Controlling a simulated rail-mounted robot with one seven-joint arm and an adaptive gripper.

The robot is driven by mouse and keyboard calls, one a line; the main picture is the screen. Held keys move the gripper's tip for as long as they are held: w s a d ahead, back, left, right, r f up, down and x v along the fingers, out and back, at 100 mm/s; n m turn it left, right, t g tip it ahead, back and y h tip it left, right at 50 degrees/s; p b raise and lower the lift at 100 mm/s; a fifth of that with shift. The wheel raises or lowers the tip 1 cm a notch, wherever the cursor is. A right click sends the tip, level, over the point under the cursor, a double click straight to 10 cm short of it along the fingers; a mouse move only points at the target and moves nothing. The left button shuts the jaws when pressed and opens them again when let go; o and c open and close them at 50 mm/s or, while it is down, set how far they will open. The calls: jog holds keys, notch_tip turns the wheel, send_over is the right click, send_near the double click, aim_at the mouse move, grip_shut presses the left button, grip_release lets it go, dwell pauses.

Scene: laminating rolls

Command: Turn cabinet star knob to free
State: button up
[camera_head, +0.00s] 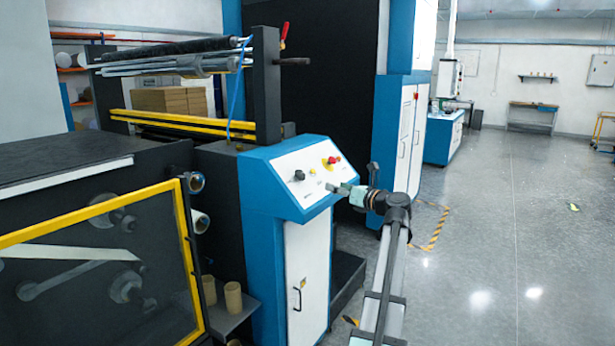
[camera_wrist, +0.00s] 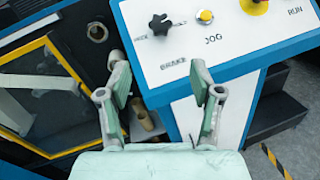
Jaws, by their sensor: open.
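The black star knob (camera_wrist: 160,24) sits on the sloped white control panel (camera_wrist: 220,50), near the word BRAKE. In the head view the star knob (camera_head: 299,175) is at the left of the panel (camera_head: 300,172). My gripper (camera_wrist: 166,80) is open and empty, its two fingers apart below the knob in the wrist view. In the head view my gripper (camera_head: 337,188) is in front of the panel's right part, to the right of the knob. The fingers appear apart from the knob. The label by the knob's left is partly readable, ending in "REE"-like letters.
A yellow JOG button (camera_wrist: 205,17) and a red emergency button on a yellow base (camera_head: 332,160) are on the same panel. A yellow-framed guard (camera_head: 90,212) stands to the left. Below the panel is a white cabinet door (camera_head: 306,275). Open floor lies to the right.

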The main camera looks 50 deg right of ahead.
aim_at(302, 175)
jog(key=w+d+p, duration=0.1)
jog(key=w, duration=0.4)
jog(key=w+d+p, duration=0.1)
jog(key=w, duration=0.5)
jog(key=w+d+p, duration=0.1)
jog(key=w, duration=0.4)
jog(key=shift+w, duration=0.2)
jog(key=c, duration=1.1)
